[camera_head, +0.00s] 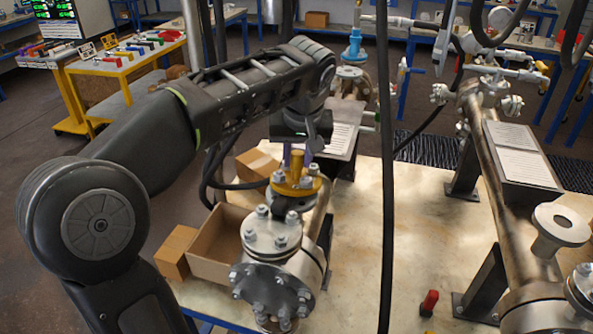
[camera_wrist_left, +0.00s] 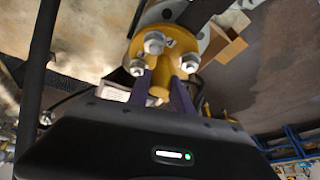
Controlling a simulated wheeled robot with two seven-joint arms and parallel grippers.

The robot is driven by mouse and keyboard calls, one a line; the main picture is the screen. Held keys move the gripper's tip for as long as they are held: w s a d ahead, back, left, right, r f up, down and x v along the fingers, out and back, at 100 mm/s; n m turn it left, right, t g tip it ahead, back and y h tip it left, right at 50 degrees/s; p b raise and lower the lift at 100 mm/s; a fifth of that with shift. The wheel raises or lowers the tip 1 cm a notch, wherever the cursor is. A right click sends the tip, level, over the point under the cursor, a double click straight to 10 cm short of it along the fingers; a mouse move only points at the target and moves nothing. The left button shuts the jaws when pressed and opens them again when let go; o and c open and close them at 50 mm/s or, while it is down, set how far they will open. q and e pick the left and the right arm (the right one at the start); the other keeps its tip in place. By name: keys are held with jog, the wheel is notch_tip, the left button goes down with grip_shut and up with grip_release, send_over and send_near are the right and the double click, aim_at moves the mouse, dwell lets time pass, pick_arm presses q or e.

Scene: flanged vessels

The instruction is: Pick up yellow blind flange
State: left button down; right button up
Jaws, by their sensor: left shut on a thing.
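The yellow blind flange (camera_head: 296,186) sits level on top of an upright nozzle of the near metal vessel (camera_head: 272,233), in the middle of the head view. Bolts with nuts show around its rim. In the left wrist view the yellow flange (camera_wrist_left: 178,42) fills the upper middle, with a central knob pointing at my gripper. My left gripper (camera_head: 297,158) comes down from above, its purple fingers on either side of that knob. In the left wrist view the left gripper (camera_wrist_left: 162,88) is shut on the knob. My right gripper is not in view.
An open cardboard box (camera_head: 215,244) stands left of the vessel, with smaller boxes nearby. A second piped vessel (camera_head: 505,200) stands at the right. A small red object (camera_head: 429,302) is on the table. A black cable (camera_head: 386,200) hangs across the view. The table middle is bare.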

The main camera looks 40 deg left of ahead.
aim_at(298, 153)
pick_arm(q)
jog(key=shift+r, duration=0.2)
jog(key=shift+w+r, duration=0.1)
jog(key=shift+r, duration=0.35)
notch_tip(298, 153, up, 4)
notch_tip(298, 153, up, 4)
jog(key=p, duration=0.4)
jog(key=shift+r+p, duration=0.5)
jog(key=shift+p, duration=0.1)
